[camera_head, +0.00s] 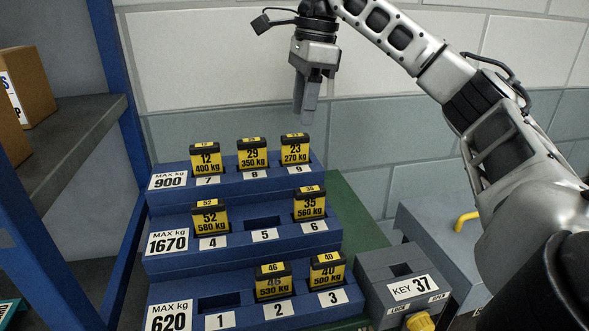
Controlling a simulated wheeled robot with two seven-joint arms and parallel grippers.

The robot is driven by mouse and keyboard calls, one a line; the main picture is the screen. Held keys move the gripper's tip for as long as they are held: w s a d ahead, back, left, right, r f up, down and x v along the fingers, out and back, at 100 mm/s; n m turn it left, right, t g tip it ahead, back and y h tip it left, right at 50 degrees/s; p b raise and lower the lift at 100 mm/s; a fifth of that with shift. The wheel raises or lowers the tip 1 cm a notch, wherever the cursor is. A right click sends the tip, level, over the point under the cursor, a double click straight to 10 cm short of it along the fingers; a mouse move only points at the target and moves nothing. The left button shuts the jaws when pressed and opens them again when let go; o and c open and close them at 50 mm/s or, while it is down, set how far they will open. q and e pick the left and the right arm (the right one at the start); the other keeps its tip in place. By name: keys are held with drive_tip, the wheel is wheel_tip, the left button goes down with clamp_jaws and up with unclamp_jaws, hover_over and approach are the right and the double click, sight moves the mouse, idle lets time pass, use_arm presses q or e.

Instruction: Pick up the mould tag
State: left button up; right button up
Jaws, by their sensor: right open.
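Several black-and-yellow mould tags stand in a blue stepped rack (155,262). On the top step are tag 12 (206,160), tag 29 (252,154) and tag 23 (295,151) in slots 7, 8 and 9. On the middle step are tag 52 (210,220) in slot 4 and tag 35 (309,205) in slot 6. On the bottom step are tag 46 (272,283) in slot 2 and tag 40 (327,272) in slot 3. My right gripper (304,110) points down, open and empty, above tag 23 in the picture. My left gripper is out of view.
Slot 5 (262,222) and slot 1 (220,300) are empty. A grey box labelled KEY 37 (385,262) with a yellow knob (420,322) stands right of the rack. Cardboard boxes (27,90) sit on a blue-framed shelf (70,140) at left. A block wall (210,60) stands behind.

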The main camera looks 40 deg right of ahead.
sight(295, 135)
drive_tip(key=f, duration=0.3)
drive_tip(key=shift+w+a+f+b, duration=0.1)
drive_tip(key=shift+a+b, duration=0.1)
drive_tip(key=shift+b, duration=0.15)
drive_tip(key=shift+w+a+f+p, duration=0.1)
drive_tip(key=shift+w+a+f, duration=0.05)
drive_tip(key=shift+f, duration=0.7)
drive_tip(key=shift+w+a+f+p, duration=0.1)
drive_tip(key=shift+w+f, duration=0.1)
drive_tip(key=shift+f, duration=0.65)
drive_tip(key=shift+w+a+f+p, duration=0.1)
drive_tip(key=shift+w+a+f, duration=0.05)
drive_tip(key=shift+f, duration=0.7)
clamp_jaws()
